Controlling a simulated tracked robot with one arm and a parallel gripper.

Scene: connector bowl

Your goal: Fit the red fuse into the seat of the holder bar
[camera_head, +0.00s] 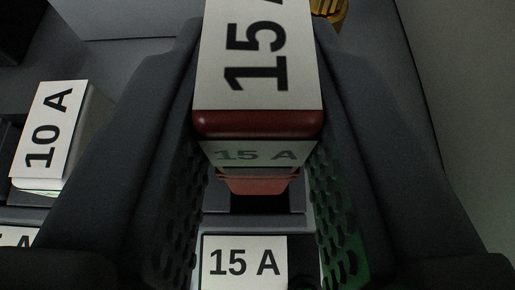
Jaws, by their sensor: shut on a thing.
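The red fuse (258,122) is in the upper middle, with a white top label reading 15 A and a fainter 15 A on its near face. My gripper (262,150) is shut on it, one dark finger with a perforated pad on each side. The fuse's narrower red lower part points down toward a dark seat (268,204) in the holder bar (218,218). The fuse hides most of the seat, and I cannot tell whether they touch. A white label (245,262) reading 15 A lies in front of the seat.
A block with a white label reading 10 A (47,140) stands on the left, outside my left finger. Part of another white label (18,237) shows below it. A gold-coloured round thing (330,10) is at the top, partly hidden. A pale wall surface (460,100) is on the right.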

